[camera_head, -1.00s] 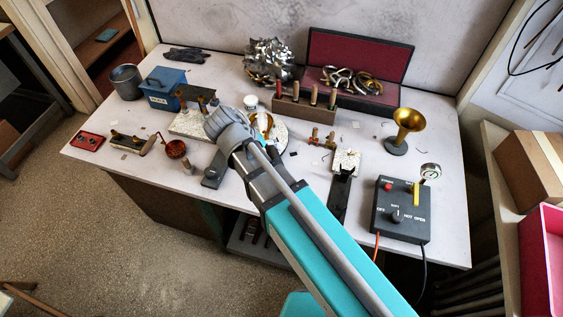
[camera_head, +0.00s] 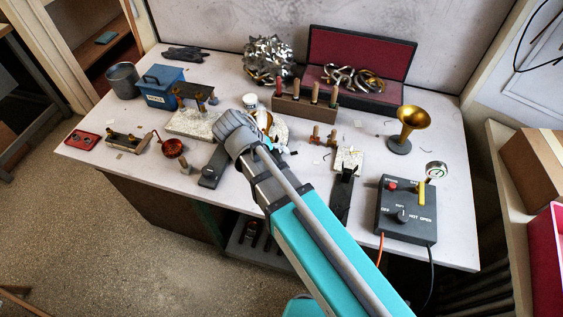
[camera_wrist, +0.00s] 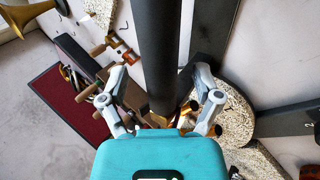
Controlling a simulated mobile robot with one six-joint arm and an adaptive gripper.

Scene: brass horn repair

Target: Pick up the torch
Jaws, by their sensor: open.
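My gripper (camera_wrist: 161,100) shows in the wrist view with its two fingers apart. A thick dark grey cylinder (camera_wrist: 158,50) runs down between the fingers, with brass-coloured parts close to its lower end. It looks like the torch handle, but I cannot tell for sure, nor whether the fingers touch it.
The control box (camera_head: 406,209) with gauge and hoses stands at the right front. A brass bell (camera_head: 410,120) stands behind it. A wooden tool rack (camera_head: 304,109) and an open red-lined case (camera_head: 362,62) stand at the back. A dark stand (camera_head: 343,195) lies right of my arm.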

